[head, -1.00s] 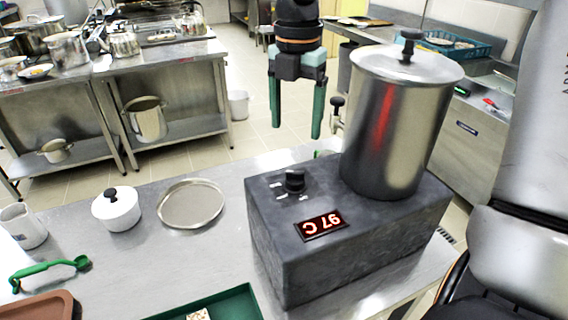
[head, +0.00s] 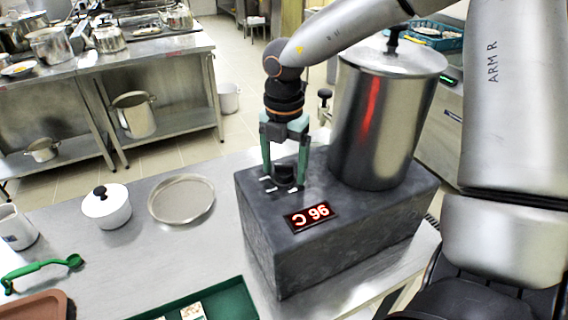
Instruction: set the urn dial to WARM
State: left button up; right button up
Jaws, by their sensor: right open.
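The urn (head: 380,125) is a steel pot with a lid, standing on a dark grey base block (head: 345,230). The black dial (head: 286,173) is on the base top, with small white marks around it. The marks are too small to read, and the dial's setting cannot be told. A red display (head: 311,216) on the base reads 96 C, upside down to me. My right gripper (head: 285,181) points down over the dial with its green fingers open, one on either side of it. Whether the fingers touch the dial cannot be told. My left gripper is not in view.
A white lidded pot (head: 106,212), a round metal tray (head: 181,199), a white jug (head: 15,228) and a green ladle (head: 40,267) are on the counter at left. A green tray (head: 238,292) lies at the front. The urn's tap (head: 324,95) is behind the base.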

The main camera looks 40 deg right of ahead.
jog(key=shift+c, duration=0.3)
grip_shut()
dwell(0.3)
jog(key=n+b, duration=0.2)
jog(key=shift+f+b, duration=0.15)
jog(key=shift+b, duration=0.25)
jog(key=n+b, duration=0.2)
jog(key=n, duration=0.2)
jog(key=n+b, duration=0.1)
jog(key=n, duration=0.2)
jog(key=shift+b, duration=0.3)
jog(key=shift+r+n, duration=0.2)
jog(key=shift+n, duration=1.1)
